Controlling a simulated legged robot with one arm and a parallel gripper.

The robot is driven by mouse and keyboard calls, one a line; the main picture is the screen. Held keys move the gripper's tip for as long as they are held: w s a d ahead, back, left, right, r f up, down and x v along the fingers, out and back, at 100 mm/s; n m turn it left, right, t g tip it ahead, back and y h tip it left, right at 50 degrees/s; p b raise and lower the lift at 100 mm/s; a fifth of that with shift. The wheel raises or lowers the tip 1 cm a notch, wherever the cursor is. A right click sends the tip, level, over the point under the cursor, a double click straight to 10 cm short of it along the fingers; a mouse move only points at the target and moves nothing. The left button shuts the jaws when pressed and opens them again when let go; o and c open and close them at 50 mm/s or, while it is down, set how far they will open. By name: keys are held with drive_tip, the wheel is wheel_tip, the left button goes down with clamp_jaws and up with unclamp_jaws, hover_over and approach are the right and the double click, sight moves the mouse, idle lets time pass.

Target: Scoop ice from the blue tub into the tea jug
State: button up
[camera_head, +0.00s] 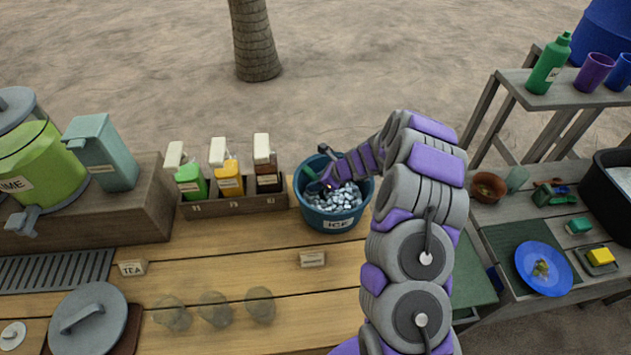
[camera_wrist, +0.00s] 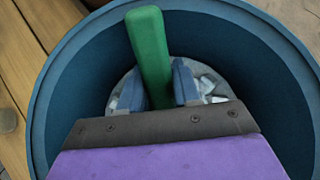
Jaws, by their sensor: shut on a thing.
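The blue tub (camera_head: 327,214), labelled ICE, stands at the right end of the wooden counter with pale ice (camera_head: 343,197) in it. My gripper (camera_head: 318,183) reaches into the tub from the right. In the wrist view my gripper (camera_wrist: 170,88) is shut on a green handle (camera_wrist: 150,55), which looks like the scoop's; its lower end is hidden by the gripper. The tub wall (camera_wrist: 80,85) surrounds the gripper there, with ice (camera_wrist: 210,85) beneath. A blue-grey jug (camera_head: 102,155) stands on the raised shelf at the left; I cannot tell if it is the tea jug.
A rack of bottles (camera_head: 232,203) stands left of the tub. A green dispenser (camera_head: 40,165), a grey lid (camera_head: 88,318) and several clear glasses (camera_head: 214,309) are further left. A TEA label (camera_head: 132,268) lies near a grille (camera_head: 55,268). A side table with a blue plate (camera_head: 543,282) is right.

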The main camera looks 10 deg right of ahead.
sight(332, 194)
drive_tip(key=s+d, duration=0.1)
drive_tip(key=s+d+b, duration=0.1)
drive_tip(key=d, duration=0.1)
drive_tip(key=shift+d, duration=0.1)
drive_tip(key=shift+s+d+r, duration=0.1)
drive_tip(key=shift+s+d, duration=0.3)
drive_tip(key=shift+d, duration=0.35)
wheel_tip(332, 194, up, 4)
drive_tip(key=p, duration=0.3)
drive_tip(key=shift+a, duration=0.1)
wheel_tip(332, 194, up, 7)
drive_tip(key=p, duration=0.9)
drive_tip(key=shift+a+r, duration=0.15)
drive_tip(key=shift+r, duration=0.05)
drive_tip(key=shift+w+h+p, duration=0.1)
drive_tip(key=shift+h+p, duration=0.2)
drive_tip(key=shift+p, duration=0.1)
drive_tip(key=p, duration=0.3)
drive_tip(key=shift+w+a+r+g+h, duration=0.15)
drive_tip(key=shift+r+g+h, duration=0.15)
drive_tip(key=shift+r+g, duration=0.1)
drive_tip(key=p, duration=0.5)
drive_tip(key=shift+w+a+r+g+h, duration=0.15)
drive_tip(key=shift+a+r+g+h, duration=0.15)
drive_tip(key=shift+r+h, duration=0.1)
drive_tip(key=p, duration=0.2)
drive_tip(key=shift+p, duration=0.35)
